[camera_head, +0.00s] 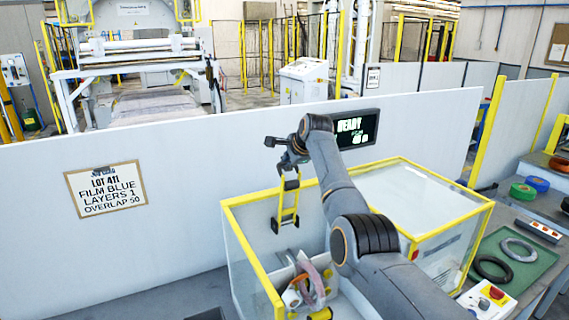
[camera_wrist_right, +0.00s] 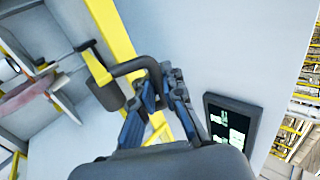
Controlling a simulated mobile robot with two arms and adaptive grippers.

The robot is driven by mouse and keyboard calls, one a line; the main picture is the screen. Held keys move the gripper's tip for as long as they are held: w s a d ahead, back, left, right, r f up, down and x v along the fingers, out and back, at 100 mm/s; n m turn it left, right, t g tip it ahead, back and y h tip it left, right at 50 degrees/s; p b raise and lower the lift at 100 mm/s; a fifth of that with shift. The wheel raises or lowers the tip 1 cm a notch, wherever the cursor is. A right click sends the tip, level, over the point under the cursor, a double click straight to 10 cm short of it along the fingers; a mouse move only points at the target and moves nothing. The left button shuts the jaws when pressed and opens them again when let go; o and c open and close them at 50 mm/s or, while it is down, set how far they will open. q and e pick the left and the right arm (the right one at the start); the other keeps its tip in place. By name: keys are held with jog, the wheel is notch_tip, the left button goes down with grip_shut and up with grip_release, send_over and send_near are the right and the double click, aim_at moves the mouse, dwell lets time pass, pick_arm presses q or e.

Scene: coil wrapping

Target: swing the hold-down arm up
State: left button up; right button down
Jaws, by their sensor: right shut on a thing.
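The hold-down arm (camera_head: 288,206) is a yellow lever with black parts, standing steeply above the wrapping machine inside the yellow-edged enclosure. In the right wrist view, a dark bent handle (camera_wrist_right: 130,66) joins a dark roller (camera_wrist_right: 109,97) and a yellow bar (camera_wrist_right: 93,62). My right gripper (camera_head: 283,164) is at the upper end of the arm. In the right wrist view, its fingers (camera_wrist_right: 158,82) are closed around the end of the dark handle. The wrapping unit with a pinkish ring (camera_head: 308,275) lies below; it also shows in the right wrist view (camera_wrist_right: 22,97). My left gripper is out of view.
The enclosure has yellow rails (camera_head: 240,245) and a glass-like lid (camera_head: 425,195) on the right. A grey partition (camera_head: 180,230) with a lot sign (camera_head: 105,190) and a display (camera_head: 356,130) stands behind. A side bench holds a green mat (camera_head: 530,268) with rings and a button box (camera_head: 487,300).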

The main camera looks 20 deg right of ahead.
jog(key=shift+d+r, duration=0.1)
jog(key=shift+r, duration=0.1)
jog(key=c, duration=1.4)
grip_release()
jog(key=shift+c, duration=0.2)
jog(key=shift+s, duration=0.15)
jog(key=shift+s+r, duration=0.15)
jog(key=shift+s, duration=0.05)
jog(key=v, duration=1.1)
jog(key=shift+s+r, duration=0.2)
jog(key=shift+f, duration=0.1)
